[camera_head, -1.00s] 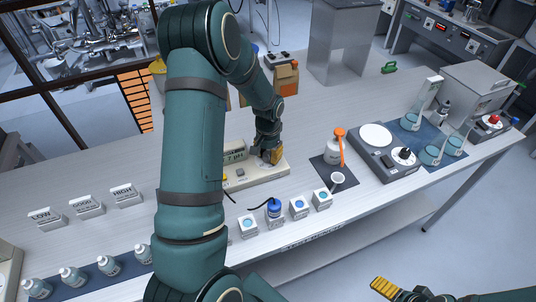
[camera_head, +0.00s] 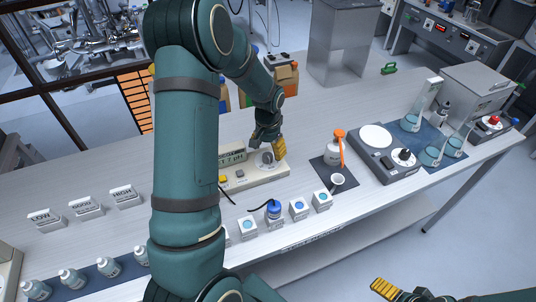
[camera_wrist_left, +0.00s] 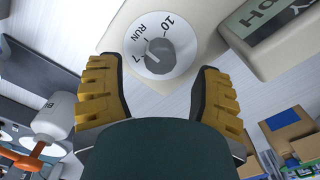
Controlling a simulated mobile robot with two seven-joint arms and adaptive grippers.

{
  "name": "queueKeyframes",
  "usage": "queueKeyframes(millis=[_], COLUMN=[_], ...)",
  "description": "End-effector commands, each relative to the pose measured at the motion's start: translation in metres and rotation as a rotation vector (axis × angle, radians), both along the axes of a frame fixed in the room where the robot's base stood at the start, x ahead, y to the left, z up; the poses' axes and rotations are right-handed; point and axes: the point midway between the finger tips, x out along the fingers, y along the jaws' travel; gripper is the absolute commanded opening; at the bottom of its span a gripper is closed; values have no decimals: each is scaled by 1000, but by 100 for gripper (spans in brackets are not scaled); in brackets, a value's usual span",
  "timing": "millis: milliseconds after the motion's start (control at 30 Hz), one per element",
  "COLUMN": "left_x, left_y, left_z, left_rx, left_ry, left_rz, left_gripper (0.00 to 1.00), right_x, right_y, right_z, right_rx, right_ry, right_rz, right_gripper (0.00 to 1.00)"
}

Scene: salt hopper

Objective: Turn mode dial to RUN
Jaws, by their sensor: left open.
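The mode dial (camera_head: 267,158) is a grey knob on a white disc at the right end of a cream meter (camera_head: 240,180) on the bench. In the left wrist view the dial (camera_wrist_left: 160,52) shows the marks RUN, 7 and 10. A pale line on its knob appears to lie toward the 7. My left gripper (camera_head: 270,146) is at the dial's far side. In the left wrist view, its yellow-padded fingers (camera_wrist_left: 160,95) are spread and empty, with the dial beyond them, apart from both. My right gripper (camera_head: 386,290) shows only partly at the bottom right.
A bottle with an orange top (camera_head: 334,152) and a small white cup (camera_head: 337,181) stand right of the meter. A stirrer plate (camera_head: 385,165) is farther right. My left arm hides part of the bench.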

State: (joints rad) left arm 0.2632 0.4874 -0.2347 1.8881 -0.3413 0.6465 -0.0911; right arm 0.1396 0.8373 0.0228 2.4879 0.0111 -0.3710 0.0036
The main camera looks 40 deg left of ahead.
Motion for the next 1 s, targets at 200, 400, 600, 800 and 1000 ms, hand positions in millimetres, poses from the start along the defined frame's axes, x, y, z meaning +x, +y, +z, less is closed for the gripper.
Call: queueKeyframes(millis=[200,400,600,800,1000], left_x=[1,1,0,0,0], left_y=[0,0,0,0,0], left_z=[47,77,87,88,88], left_rx=[1,0,-1,0,0], left_ry=[-5,-3,-1,0,0], left_rz=[0,-1,0,0,0], left_gripper=[66,66,66,66,66], right_x=[0,0,0,0,0], right_y=[0,0,0,0,0], right_z=[0,0,0,0,0], right_rx=[0,0,0,0,0], right_ry=[0,0,0,0,0], right_rz=[0,0,0,0,0], right_gripper=[92,92,92,92,92])
